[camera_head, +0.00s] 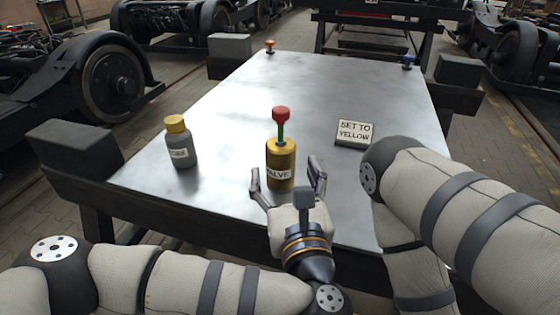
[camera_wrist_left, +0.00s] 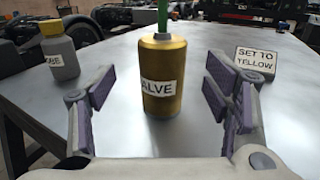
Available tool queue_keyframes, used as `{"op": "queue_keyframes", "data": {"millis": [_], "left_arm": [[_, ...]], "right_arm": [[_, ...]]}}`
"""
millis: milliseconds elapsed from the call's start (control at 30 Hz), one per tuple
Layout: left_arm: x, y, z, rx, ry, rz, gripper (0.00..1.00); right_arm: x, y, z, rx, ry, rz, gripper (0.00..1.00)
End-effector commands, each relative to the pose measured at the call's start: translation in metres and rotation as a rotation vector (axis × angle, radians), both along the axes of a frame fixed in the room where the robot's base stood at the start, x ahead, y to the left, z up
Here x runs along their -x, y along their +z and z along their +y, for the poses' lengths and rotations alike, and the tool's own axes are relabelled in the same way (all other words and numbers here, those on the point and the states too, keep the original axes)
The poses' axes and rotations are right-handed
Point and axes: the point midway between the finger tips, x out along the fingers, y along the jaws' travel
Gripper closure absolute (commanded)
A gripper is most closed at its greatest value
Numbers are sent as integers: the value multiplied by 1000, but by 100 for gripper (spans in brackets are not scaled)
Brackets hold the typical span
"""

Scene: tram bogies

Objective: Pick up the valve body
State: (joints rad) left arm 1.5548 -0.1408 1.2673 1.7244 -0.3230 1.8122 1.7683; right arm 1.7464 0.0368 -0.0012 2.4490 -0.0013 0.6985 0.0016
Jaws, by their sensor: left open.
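The valve body (camera_head: 281,170) is a gold cylinder with a white label reading VALVE. It stands upright on the metal table, with a green stem and a red knob on top. In the left wrist view the valve body (camera_wrist_left: 163,58) stands ahead, roughly centred between the fingers, its top and knob cut off. My left gripper (camera_head: 289,182) is open, its fingers apart on either side of the valve body's near side, and it holds nothing. My right arm comes in from the right; its gripper is not in view.
A grey bottle with a yellow cap (camera_head: 181,142) stands left of the valve. A sign reading SET TO YELLOW (camera_head: 354,133) is at the right. An orange knob (camera_head: 270,46) and a blue one (camera_head: 408,61) sit at the table's far corners. The table's middle is clear.

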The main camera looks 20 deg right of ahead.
Motion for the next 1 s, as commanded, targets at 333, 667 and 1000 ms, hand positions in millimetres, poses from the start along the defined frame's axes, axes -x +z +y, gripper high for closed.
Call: {"op": "queue_keyframes", "data": {"millis": [333,667,1000], "left_arm": [[-56,1,-9,-4,1,-3,29],[-65,0,-11,-4,-4,0,36],[-65,0,-11,-4,-3,-1,85]], "right_arm": [[-5,4,0,0,-1,-15,30],[-4,3,0,0,-1,-14,30],[-4,3,0,0,-1,-13,30]]}}
